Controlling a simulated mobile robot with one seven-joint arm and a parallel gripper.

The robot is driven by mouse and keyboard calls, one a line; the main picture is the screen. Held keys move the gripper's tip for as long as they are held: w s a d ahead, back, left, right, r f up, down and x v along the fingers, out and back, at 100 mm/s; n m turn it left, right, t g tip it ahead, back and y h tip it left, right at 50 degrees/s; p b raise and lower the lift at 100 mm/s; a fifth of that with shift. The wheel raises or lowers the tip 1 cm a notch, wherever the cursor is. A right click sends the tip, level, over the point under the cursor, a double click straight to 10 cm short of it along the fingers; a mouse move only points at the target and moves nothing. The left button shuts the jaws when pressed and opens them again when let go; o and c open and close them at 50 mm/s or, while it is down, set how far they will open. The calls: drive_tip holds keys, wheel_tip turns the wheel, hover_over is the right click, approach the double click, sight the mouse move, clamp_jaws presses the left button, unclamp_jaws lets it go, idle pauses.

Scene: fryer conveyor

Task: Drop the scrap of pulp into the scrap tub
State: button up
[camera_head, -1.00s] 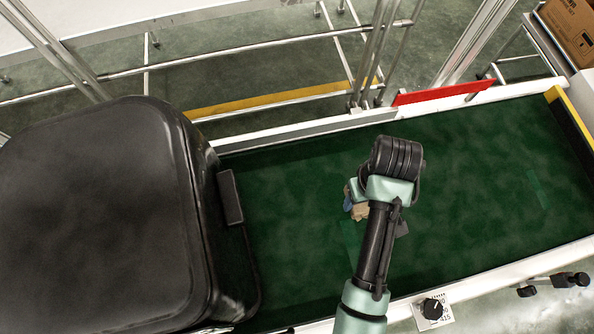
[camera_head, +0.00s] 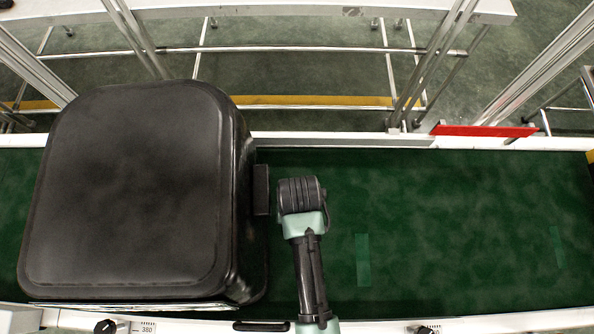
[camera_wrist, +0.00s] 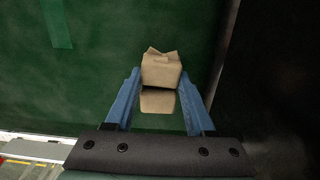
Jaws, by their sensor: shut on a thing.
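My gripper (camera_wrist: 161,74) is shut on the scrap of pulp (camera_wrist: 161,70), a tan, folded, cardboard-like piece with a dark gap across its middle. The piece sits between the two blue fingers, with green belt behind it. In the head view my wrist (camera_head: 302,200) is above the belt, just right of the large black fryer; the fingers and the scrap are hidden beneath it. I cannot make out a scrap tub in either view.
The black fryer (camera_head: 130,190) fills the left of the belt; its handle (camera_head: 261,190) faces my wrist. Its dark side (camera_wrist: 275,80) is close on the right in the wrist view. The green belt (camera_head: 460,220) is clear to the right. A red strip (camera_head: 483,130) marks the far rail.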

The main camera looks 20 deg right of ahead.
wheel_tip(320, 180, down, 3)
drive_tip(key=shift+r, duration=0.2)
drive_tip(key=shift+a+f, duration=0.2)
drive_tip(key=shift+f, duration=0.4)
drive_tip(key=shift+f, duration=0.15)
drive_tip(key=o, duration=1.3)
